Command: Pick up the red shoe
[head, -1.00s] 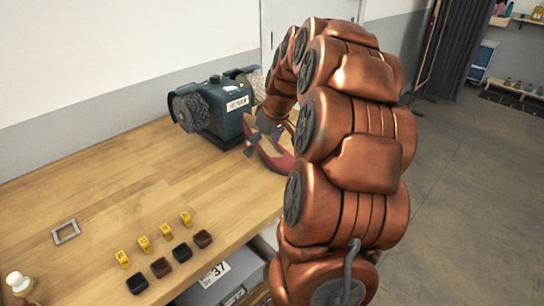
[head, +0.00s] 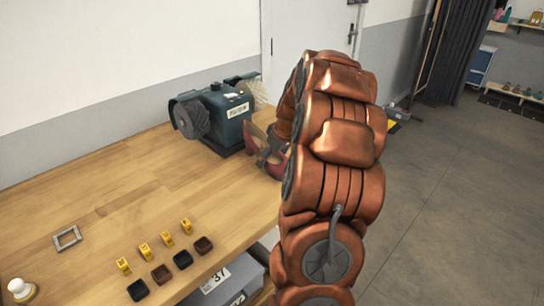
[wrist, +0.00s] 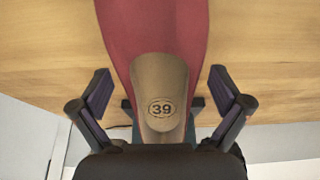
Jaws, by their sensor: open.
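The red shoe (head: 254,139) stands near the right edge of the wooden workbench, beside the green machine, partly hidden by my arm in the head view. In the wrist view the red shoe (wrist: 160,70) fills the upper middle, showing a tan insole marked 39. My gripper (wrist: 160,84) is open, with one dark finger on each side of the shoe's tan end and a visible gap on both sides. In the head view my gripper (head: 266,153) shows only partly at the shoe, with my copper arm in front.
Yellow numbered markers (head: 145,252), several small dark blocks (head: 182,260), a metal frame (head: 67,237) and a white-topped item (head: 20,289) lie farther left. The bench between is clear.

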